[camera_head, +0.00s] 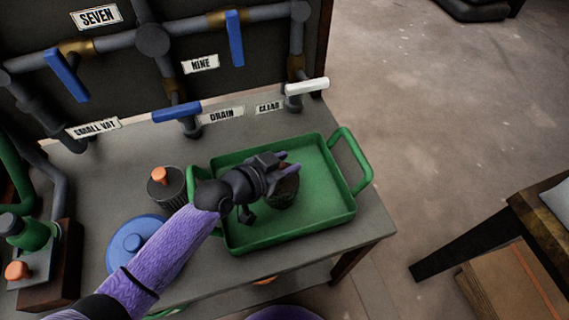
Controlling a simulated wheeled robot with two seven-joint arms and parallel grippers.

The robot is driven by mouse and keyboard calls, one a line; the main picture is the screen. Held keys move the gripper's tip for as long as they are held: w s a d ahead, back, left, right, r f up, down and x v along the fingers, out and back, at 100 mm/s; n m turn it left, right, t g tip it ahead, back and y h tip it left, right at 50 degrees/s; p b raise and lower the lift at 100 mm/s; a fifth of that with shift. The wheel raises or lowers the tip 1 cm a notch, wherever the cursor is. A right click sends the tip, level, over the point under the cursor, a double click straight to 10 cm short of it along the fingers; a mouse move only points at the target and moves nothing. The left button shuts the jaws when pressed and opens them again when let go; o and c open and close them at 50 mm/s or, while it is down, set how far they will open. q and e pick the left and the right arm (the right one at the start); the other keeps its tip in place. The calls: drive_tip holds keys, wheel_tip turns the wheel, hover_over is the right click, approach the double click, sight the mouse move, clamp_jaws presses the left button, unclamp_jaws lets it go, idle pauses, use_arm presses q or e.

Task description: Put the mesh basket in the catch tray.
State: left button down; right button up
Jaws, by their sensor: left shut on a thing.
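The catch tray (347,212) is a green rectangular tray with raised walls and a loop handle at each end, on the grey worktop. My left gripper (286,166) reaches in from the left over the tray. It is shut on a small dark round container with a brownish top, which looks like the mesh basket (284,196). The basket is within the tray's outline, partly hidden by the gripper. I cannot tell whether it touches the tray floor. My right gripper is not in view.
A dark ribbed pot with an orange knob (166,188) and a blue round lid (133,243) stand left of the tray. Pipes with blue handles (177,111) and a white handle (306,87) line the back. The tray's right half is clear.

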use_arm(q)
drive_tip(key=shift+f, duration=0.1)
drive_tip(key=shift+c, duration=1.8)
unclamp_jaws()
drive_tip(key=shift+o, duration=0.2)
drive_tip(key=shift+r, duration=0.25)
drive_tip(key=p+v, duration=0.3)
drive_tip(key=v, duration=0.9)
drive_tip(key=shift+p, duration=0.35)
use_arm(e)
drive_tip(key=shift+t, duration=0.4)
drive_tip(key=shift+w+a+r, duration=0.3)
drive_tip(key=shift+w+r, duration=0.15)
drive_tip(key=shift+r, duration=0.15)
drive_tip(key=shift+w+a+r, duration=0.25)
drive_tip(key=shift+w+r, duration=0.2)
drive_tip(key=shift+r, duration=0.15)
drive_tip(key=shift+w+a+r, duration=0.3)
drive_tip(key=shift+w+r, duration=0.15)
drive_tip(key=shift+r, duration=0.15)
